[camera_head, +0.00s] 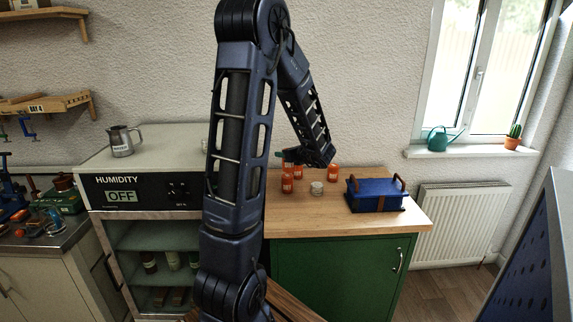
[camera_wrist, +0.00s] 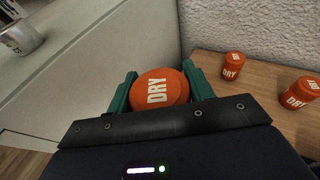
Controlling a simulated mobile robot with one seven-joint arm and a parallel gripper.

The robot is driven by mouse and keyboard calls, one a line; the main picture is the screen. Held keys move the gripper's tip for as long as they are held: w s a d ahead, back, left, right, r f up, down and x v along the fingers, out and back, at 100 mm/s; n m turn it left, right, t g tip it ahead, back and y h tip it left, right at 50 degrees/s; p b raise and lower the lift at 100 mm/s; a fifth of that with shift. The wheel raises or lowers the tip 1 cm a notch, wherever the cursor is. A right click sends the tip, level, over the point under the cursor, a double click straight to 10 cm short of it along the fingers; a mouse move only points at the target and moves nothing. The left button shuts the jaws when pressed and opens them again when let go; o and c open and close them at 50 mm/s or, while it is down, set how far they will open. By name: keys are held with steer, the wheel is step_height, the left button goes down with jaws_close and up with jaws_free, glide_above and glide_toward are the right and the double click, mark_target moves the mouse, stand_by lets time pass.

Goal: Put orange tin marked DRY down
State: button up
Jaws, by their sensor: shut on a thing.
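In the wrist view my gripper (camera_wrist: 160,88) has its green fingers shut on an orange tin marked DRY (camera_wrist: 158,90), one finger on each side of its lid. The tin's underside is hidden, so I cannot tell whether it touches the wooden counter (camera_wrist: 262,125). In the head view an orange tin (camera_head: 287,184) shows just below my arm's end; I cannot be sure it is the held one. Two other orange DRY tins stand on the counter to the right in the wrist view, one nearer the wall (camera_wrist: 233,66) and one at the edge (camera_wrist: 302,92).
A pale tin (camera_head: 317,187) and a blue box with brown handles (camera_head: 375,194) stand on the counter. The humidity cabinet (camera_head: 148,190) borders the counter on the left, with a metal jug (camera_head: 122,141) on top. The counter's front strip is clear.

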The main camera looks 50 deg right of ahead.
step_height(320, 180, up, 35)
steer(key=w+a+n+y, duration=0.15)
steer(key=w+a, duration=0.25)
steer(key=w, duration=0.5)
steer(key=w+a+n+y, duration=0.15)
steer(key=w+a, duration=0.25)
steer(key=w, duration=0.4)
steer(key=w+a+n+y, duration=0.1)
steer(key=w+a+y, duration=0.1)
steer(key=w+a, duration=0.5)
steer(key=w+a+n+g+y, duration=0.1)
steer(key=w+a+n+y, duration=0.25)
steer(key=w+a, duration=1.4)
steer(key=shift+y, duration=0.35)
steer(key=f, duration=2.5)
steer(key=shift+w+d+f, duration=0.15)
steer(key=shift+w+d, duration=0.05)
steer(key=shift+d, duration=0.1)
steer(key=shift+f, duration=0.1)
steer(key=o, duration=1)
steer(key=shift+o, duration=0.3)
